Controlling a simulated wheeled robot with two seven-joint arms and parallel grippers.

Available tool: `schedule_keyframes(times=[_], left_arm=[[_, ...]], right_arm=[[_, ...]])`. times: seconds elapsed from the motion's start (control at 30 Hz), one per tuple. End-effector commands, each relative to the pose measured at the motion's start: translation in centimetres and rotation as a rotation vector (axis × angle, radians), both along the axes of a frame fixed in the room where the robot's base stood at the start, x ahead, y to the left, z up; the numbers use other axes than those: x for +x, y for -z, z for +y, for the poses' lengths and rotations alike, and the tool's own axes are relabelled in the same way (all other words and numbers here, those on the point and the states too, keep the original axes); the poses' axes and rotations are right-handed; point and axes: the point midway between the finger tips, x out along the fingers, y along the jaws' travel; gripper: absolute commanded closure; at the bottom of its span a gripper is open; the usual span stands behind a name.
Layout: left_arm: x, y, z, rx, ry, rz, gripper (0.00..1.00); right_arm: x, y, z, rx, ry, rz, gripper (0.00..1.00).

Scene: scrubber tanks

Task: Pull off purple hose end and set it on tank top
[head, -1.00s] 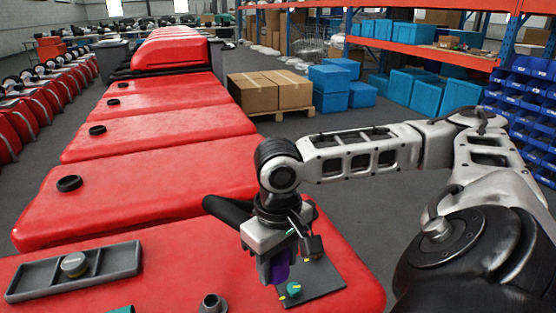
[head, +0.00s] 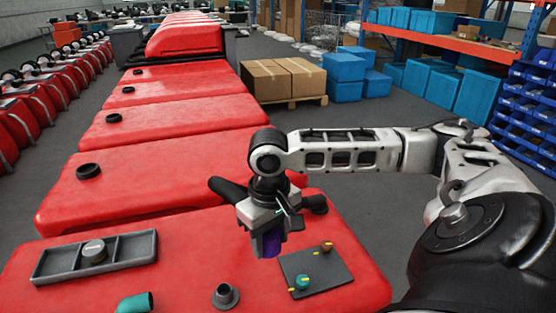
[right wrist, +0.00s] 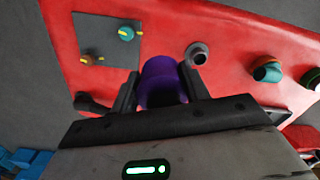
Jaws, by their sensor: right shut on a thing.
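The purple hose end (head: 268,243) is held between the fingers of my right gripper (head: 263,232), above the red tank top (head: 190,255). In the right wrist view the purple piece (right wrist: 163,82) sits between both fingers, which are shut on it. A short grey port (head: 225,296) stands on the tank in front of the gripper; it also shows in the right wrist view (right wrist: 197,55), apart from the purple piece and with nothing on it. I cannot tell how far the purple piece is above the surface. My left gripper is not in view.
A dark plate (head: 318,278) with a teal knob (head: 302,282) and an orange-brown knob (head: 327,246) is right of the gripper. A teal pipe end (head: 135,303) is at the front left. A grey tray (head: 140,250) lies left. Red tank between tray and plate is mostly bare.

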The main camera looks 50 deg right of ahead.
Motion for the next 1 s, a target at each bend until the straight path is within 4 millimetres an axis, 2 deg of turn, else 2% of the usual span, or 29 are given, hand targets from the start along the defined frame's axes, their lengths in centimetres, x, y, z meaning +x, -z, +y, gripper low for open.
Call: schedule_keyframes(times=[0.43, 1.0], left_arm=[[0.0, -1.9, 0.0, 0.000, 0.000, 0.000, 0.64], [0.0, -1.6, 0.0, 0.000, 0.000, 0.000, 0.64]], right_arm=[[3.5, -0.2, -0.7, 0.001, 0.001, 0.002, 0.82], [8.1, 0.0, -1.7, 0.001, 0.002, -0.002, 0.82]])
